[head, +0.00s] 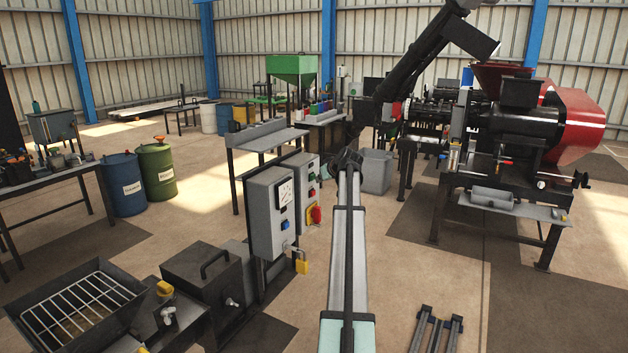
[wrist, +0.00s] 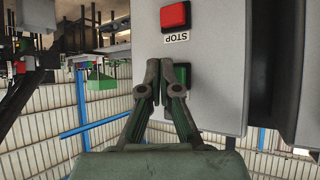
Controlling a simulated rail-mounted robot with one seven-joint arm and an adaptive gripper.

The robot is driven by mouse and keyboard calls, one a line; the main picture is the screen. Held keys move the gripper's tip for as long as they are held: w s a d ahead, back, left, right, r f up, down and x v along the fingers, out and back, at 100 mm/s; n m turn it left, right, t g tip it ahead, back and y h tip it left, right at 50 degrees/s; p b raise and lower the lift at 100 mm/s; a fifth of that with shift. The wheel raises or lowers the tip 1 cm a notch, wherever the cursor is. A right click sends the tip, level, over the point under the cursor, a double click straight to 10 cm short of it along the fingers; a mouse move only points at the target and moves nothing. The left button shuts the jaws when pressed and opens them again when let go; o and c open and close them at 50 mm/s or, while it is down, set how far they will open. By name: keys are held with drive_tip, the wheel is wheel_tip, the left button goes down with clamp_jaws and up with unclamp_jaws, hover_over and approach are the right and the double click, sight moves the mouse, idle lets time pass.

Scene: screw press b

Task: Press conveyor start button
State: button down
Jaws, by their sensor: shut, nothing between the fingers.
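The control panel (wrist: 215,45) fills the upper middle of the wrist view, where it appears upside down. A green button (wrist: 184,72) shows on it, partly hidden by the right finger. A red button (wrist: 175,15) with an inverted STOP label lies above it in this picture. My gripper (wrist: 160,63) is shut and empty. Its fingertips are at the green button's left side; I cannot tell whether they touch the panel. In the head view, the narrow grey panel box (head: 297,168) stands left of my gripper (head: 335,177), with small coloured buttons on its face.
A grey box with a gauge (head: 285,196) and a yellow padlock (head: 301,264) stand close left of the panel. A red rotary switch (head: 315,214) sits low on the panel. The black and red press machine (head: 520,125) is at right. Open floor (head: 400,270) lies between.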

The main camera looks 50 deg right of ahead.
drive_tip(key=shift+w+a, duration=0.1)
drive_tip(key=shift+w, duration=0.35)
idle(0.8)
drive_tip(key=shift+s, duration=0.15)
drive_tip(key=shift+s+b, duration=0.45)
drive_tip(key=shift+s, duration=0.25)
drive_tip(key=shift+s, duration=0.15)
drive_tip(key=s, duration=0.2)
drive_tip(key=s+d+b, duration=0.1)
drive_tip(key=s, duration=0.1)
drive_tip(key=shift+s, duration=0.35)
idle(0.7)
